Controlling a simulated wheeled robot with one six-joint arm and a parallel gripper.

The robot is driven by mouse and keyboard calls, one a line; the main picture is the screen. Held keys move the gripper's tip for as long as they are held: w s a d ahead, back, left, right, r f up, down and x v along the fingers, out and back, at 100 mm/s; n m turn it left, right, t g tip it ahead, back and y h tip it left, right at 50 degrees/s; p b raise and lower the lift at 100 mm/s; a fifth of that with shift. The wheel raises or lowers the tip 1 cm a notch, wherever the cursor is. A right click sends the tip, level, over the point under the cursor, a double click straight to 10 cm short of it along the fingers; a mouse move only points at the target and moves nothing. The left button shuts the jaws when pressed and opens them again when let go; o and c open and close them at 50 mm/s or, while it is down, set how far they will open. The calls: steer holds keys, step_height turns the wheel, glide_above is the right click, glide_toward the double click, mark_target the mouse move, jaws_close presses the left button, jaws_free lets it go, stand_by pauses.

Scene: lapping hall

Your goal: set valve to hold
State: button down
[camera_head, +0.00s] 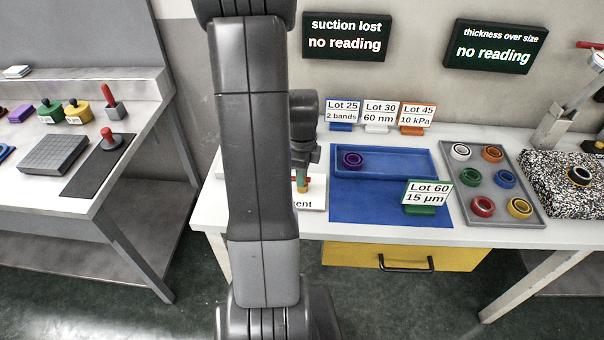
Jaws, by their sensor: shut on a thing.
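My gripper (304,164) hangs over the left part of the right-hand table, just right of my arm, which hides much of that spot. It is shut on a small valve (302,184), of which I see only green, red and yellowish bits below the fingers. The valve stands at a white plate (312,203) whose visible lettering ends in "ent". The rest of the plate and the valve's pointing direction are hidden behind my arm.
Right of the plate lies a blue mat (370,208) with a blue tray (400,162) holding a purple ring (352,159). A Lot 60 sign (427,193) stands on the mat. A grey tray (484,214) holds several coloured rings. Two dark screens (346,36) read "no reading".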

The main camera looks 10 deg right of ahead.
steer(key=c, duration=1.3)
jaws_free()
steer(key=shift+o, duration=0.2)
step_height(320, 180, up, 14)
steer(key=shift+w+f, duration=0.1)
step_height(320, 180, down, 14)
steer(key=shift+r, duration=0.1)
